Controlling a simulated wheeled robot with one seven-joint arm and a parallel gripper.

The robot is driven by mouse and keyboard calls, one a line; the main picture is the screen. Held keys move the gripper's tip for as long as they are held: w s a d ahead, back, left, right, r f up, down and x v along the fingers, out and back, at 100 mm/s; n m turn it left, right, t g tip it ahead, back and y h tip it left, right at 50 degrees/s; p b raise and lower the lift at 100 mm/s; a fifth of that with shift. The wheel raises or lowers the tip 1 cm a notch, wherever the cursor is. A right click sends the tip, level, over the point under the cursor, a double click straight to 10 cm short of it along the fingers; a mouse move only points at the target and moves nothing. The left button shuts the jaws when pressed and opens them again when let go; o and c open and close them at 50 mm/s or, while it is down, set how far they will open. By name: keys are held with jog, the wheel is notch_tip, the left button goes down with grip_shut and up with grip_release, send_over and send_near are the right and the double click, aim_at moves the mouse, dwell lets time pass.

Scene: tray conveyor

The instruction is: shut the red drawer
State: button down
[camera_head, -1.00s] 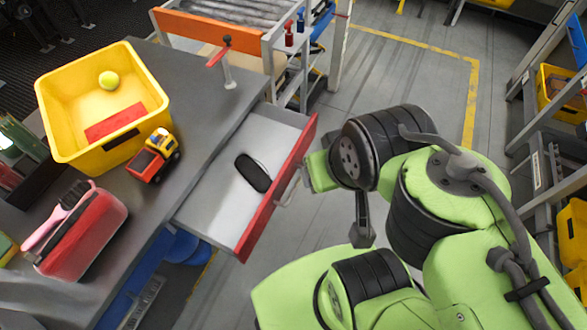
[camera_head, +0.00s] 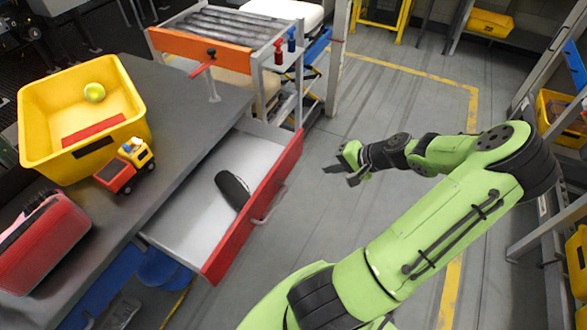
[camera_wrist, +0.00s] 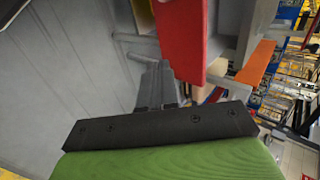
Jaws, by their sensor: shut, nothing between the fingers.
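The red drawer (camera_head: 254,208) is pulled out from the grey workbench. Its red front faces right, with a grey handle (camera_head: 271,206) on it. A dark oval object (camera_head: 232,187) lies inside the drawer. My gripper (camera_head: 343,172) is to the right of the drawer front, apart from it, with the fingers pointing left toward it. The fingers are shut and empty. In the wrist view the drawer's red front (camera_wrist: 182,40) stands just beyond my fingers (camera_wrist: 156,84); the exact gap cannot be told.
On the workbench (camera_head: 190,120) are a yellow bin (camera_head: 45,150) with a ball, a toy truck (camera_head: 125,165) and a red case (camera_head: 40,240). A roller conveyor (camera_head: 235,28) with an orange side stands behind. The floor right of the drawer is clear.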

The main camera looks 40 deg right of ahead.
aim_at(286, 169)
jog(key=b+x, duration=0.1)
jog(key=x, duration=0.3)
jog(key=r+b+x, duration=0.1)
jog(key=x, duration=0.3)
jog(key=w+b+x, duration=0.1)
jog(key=b+x, duration=0.1)
jog(key=x, duration=0.2)
jog(key=shift+w+a+r, duration=0.15)
jog(key=shift+a+r, duration=0.05)
jog(key=shift+a, duration=0.05)
jog(key=shift+w+a+r, duration=0.1)
jog(key=shift+w, duration=0.25)
